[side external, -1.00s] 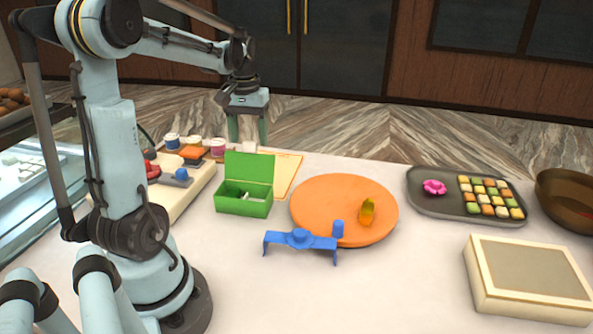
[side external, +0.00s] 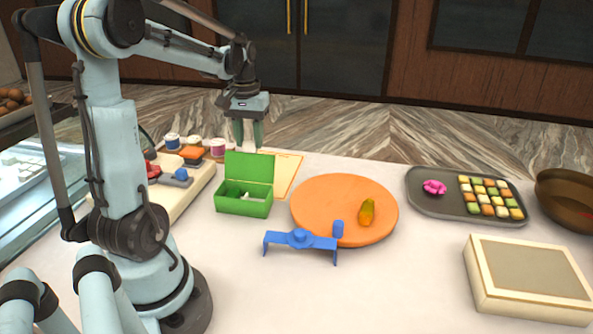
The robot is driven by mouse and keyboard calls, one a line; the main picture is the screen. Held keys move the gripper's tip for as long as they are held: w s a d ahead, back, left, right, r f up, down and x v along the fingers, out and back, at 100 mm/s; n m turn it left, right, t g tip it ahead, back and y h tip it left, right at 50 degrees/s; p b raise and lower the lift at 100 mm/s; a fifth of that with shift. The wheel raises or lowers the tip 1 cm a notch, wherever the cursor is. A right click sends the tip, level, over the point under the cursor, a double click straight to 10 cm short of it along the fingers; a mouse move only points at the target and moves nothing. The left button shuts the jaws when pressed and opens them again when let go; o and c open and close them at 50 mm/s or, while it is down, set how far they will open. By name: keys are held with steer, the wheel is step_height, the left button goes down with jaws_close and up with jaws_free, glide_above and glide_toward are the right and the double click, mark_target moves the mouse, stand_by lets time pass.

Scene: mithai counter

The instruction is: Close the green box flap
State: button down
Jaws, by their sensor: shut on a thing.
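The green box (side external: 243,207) stands on the counter, left of the orange round board. Its green flap (side external: 249,167) is upright at the back edge, so the box is open. A few small pale pieces lie inside. My gripper (side external: 248,145) points down just above and behind the flap's top edge. Its fingers are drawn in, with a narrow gap between them. The fingertips are close to the flap's edge or hidden behind it, and I cannot make out what they are shut on.
An orange round board (side external: 330,205) with a yellow-orange piece (side external: 367,212) is to the right. A blue bracket (side external: 300,238) lies in front. A grey tray (side external: 450,208) of sweets, a cream box (side external: 527,278) and several small jars stand around.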

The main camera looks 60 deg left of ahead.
steer(key=shift+s+d+f+t+y, duration=0.35)
steer(key=shift+s+d+t+y, duration=0.55)
steer(key=shift+s+d, duration=0.35)
steer(key=shift+s+d+f+t+y, duration=0.3)
steer(key=shift+s+d+t+y, duration=0.55)
steer(key=shift+s+d, duration=0.35)
steer(key=shift+s+d+f+t+y, duration=0.35)
steer(key=shift+s+d+t+y, duration=0.4)
steer(key=shift+s+d+y, duration=0.5)
steer(key=shift+s+d+f+h, duration=0.15)
steer(key=shift+s+d+f, duration=0.1)
steer(key=shift+d+f, duration=0.25)
steer(key=shift+s+d+f+h, duration=0.15)
steer(key=shift+s+d+f, duration=0.1)
steer(key=shift+d+f, duration=0.15)
steer(key=shift+f, duration=0.1)
